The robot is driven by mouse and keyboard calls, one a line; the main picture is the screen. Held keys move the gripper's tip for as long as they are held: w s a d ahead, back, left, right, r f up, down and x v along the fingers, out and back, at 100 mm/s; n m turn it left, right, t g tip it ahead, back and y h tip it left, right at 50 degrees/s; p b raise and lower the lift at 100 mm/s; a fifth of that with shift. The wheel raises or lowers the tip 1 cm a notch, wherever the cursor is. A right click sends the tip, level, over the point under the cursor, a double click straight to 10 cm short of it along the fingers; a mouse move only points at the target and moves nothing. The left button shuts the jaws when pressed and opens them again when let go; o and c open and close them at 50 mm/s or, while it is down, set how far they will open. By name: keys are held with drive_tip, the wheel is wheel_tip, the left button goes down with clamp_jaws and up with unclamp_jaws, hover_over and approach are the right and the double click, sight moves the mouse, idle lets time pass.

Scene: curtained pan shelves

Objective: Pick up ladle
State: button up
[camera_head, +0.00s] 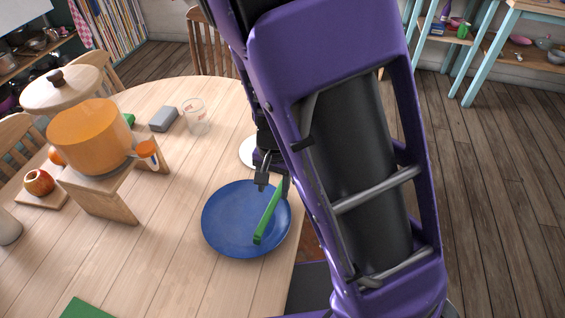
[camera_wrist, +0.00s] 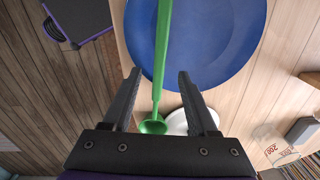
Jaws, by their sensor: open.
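The ladle (camera_head: 267,215) is green and lies on a round blue plate (camera_head: 222,222), with its handle end toward the near side of the plate. In the wrist view the ladle's straight handle (camera_wrist: 162,50) crosses the blue plate (camera_wrist: 205,40), and its small bowl (camera_wrist: 153,126) shows beyond the rim, between my fingers. My gripper (camera_head: 270,180) is over the plate's far edge, close to the ladle. In the wrist view my gripper (camera_wrist: 159,78) is open, with one finger on each side of the ladle and neither visibly touching it. The bowl is hidden in the head view.
A white plate (camera_head: 246,152) lies beyond the blue plate, partly behind my arm. A measuring glass (camera_head: 196,117), a grey block (camera_head: 163,119) and an orange pot (camera_head: 90,137) on a wooden stand (camera_head: 105,199) are farther left. The table's front middle is clear.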

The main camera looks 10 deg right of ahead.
sight(273, 202)
wheel_tip(273, 202, down, 5)
drive_tip(key=shift+w+f+b, duration=0.1)
drive_tip(key=shift+f+b, duration=0.1)
drive_tip(key=shift+b, duration=0.85)
clamp_jaws()
idle(0.6)
